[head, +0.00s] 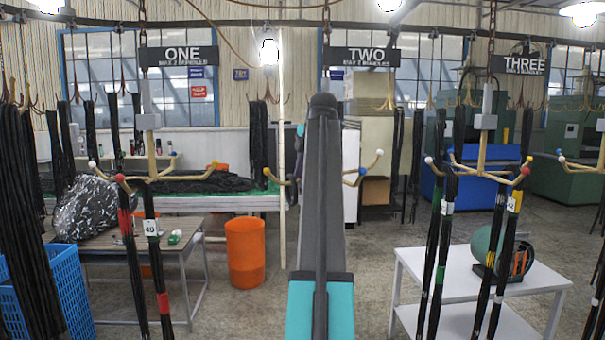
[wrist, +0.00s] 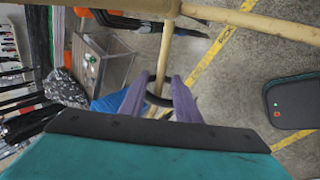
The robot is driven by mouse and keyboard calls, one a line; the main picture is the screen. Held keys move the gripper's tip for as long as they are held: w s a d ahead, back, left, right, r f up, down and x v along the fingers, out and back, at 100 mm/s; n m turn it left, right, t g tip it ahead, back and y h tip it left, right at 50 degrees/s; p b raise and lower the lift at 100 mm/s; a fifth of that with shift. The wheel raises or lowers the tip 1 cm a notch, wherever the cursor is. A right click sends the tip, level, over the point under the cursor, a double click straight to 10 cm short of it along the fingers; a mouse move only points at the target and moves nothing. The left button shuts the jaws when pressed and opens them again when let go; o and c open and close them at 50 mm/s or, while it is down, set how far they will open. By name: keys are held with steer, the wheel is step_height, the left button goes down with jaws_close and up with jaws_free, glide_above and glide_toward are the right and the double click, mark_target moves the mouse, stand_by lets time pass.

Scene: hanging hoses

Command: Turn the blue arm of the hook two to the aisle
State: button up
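Hook two hangs under the TWO sign (head: 361,56). My own arm hides its middle in the head view.
Hook one (head: 150,150) at left and hook three (head: 486,125) at right carry dark hoses. A white table (head: 410,258) stands at right. An orange bin (head: 245,252) and a wooden table (head: 110,247) stand at left. Floor shows between the bin and the white table.

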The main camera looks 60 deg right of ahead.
steer(key=shift+f, duration=0.1)
jaws_close()
steer(key=shift+w+a, duration=0.1)
steer(key=shift+w, duration=0.15)
